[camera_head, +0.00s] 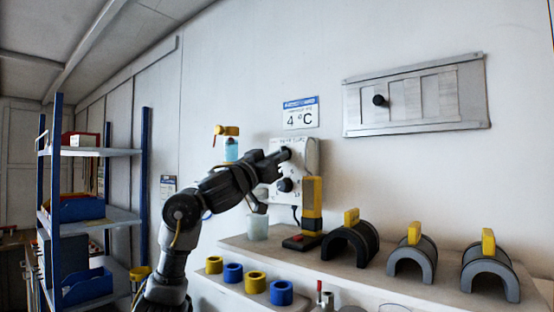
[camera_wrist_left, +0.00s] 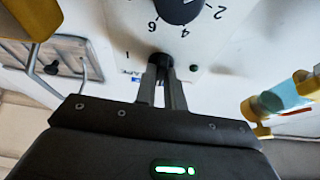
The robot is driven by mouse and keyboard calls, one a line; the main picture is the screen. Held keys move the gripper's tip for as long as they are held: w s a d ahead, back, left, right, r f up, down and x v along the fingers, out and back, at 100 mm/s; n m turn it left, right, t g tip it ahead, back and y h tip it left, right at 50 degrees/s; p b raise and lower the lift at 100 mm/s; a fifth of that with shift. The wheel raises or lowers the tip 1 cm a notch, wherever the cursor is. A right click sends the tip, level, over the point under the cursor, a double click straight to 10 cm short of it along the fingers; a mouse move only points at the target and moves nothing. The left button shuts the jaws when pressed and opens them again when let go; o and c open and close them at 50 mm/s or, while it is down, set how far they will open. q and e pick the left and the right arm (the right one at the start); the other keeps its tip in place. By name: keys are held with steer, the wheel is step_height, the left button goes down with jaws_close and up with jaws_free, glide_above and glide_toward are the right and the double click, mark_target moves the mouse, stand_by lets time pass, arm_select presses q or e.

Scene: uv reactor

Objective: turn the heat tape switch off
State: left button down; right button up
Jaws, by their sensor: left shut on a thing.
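The white control box (camera_head: 309,152) is mounted on the wall, and its face (camera_wrist_left: 222,45) fills the upper middle of the left wrist view. It carries a black numbered dial (camera_head: 285,185), seen close at the top of the left wrist view (camera_wrist_left: 180,8). A small black switch (camera_wrist_left: 160,62) sits on the same face below the dial in that view. My left gripper (camera_head: 284,154) reaches the box. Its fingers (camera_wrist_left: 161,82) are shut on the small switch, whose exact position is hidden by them. My right gripper is not in view.
A shelf (camera_head: 340,272) below holds a black arch (camera_head: 350,250), two grey arches (camera_head: 412,262) and a yellow-black device (camera_head: 311,205). A yellow valve with a blue cylinder (camera_head: 231,148) is left of the box. A blue-post rack (camera_head: 95,215) stands farther left. A grey panel (camera_head: 455,97) is right.

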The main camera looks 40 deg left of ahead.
arm_select(q)
steer(key=shift+n+y, duration=0.4)
steer(key=shift+n, duration=0.3)
steer(key=c, duration=1.5)
jaws_free()
steer(key=shift+b+v, duration=1.85)
steer(key=shift+v, duration=3.55)
steer(key=shift+a, duration=0.1)
